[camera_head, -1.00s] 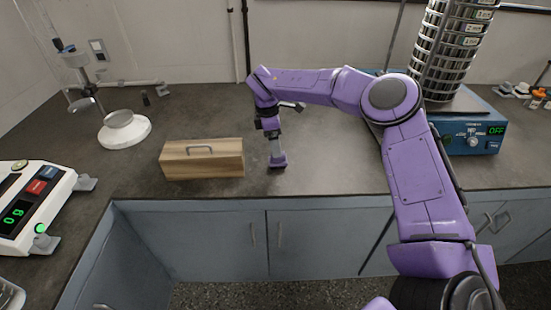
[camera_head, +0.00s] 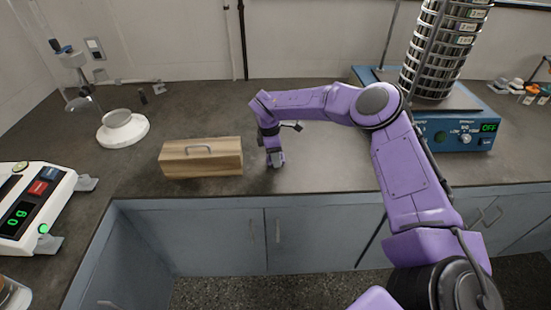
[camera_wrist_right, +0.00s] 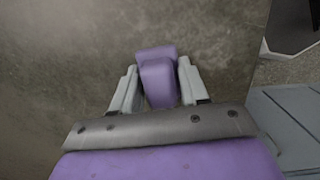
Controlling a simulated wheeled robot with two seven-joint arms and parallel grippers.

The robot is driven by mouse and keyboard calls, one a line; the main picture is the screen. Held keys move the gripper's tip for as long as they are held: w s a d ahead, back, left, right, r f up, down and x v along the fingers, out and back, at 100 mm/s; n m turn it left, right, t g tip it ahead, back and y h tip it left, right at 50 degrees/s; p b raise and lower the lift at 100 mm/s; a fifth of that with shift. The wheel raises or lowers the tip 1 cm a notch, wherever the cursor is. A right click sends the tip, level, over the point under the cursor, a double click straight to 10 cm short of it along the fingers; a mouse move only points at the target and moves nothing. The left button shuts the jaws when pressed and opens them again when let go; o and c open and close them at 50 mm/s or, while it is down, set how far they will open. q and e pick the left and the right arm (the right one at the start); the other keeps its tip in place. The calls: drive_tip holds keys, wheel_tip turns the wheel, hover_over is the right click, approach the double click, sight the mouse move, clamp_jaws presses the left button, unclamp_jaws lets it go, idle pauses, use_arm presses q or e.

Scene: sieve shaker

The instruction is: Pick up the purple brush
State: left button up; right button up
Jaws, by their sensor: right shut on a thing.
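The purple brush (camera_wrist_right: 158,75) is between the two grey fingers of my right gripper (camera_wrist_right: 155,88) in the right wrist view, and the fingers are shut on it. In the head view my right gripper (camera_head: 275,158) points down at the dark counter, just right of the wooden box. The brush is small there and mostly hidden by the gripper. I cannot tell whether it touches the counter. My left gripper is not in view.
A wooden box (camera_head: 202,158) with a handle stands close left of my right gripper. A scale (camera_head: 35,205) is at the left, a white stand (camera_head: 123,130) behind it. The blue shaker (camera_head: 455,130) with stacked sieves (camera_head: 440,55) is at the right. The counter (camera_head: 320,175) right of the gripper is clear.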

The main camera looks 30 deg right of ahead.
wheel_tip(320, 180, up, 9)
drive_tip(key=shift+r+b, duration=0.1)
drive_tip(key=shift+b, duration=1.05)
drive_tip(key=shift+r, duration=0.4)
drive_tip(key=shift+o, duration=0.7)
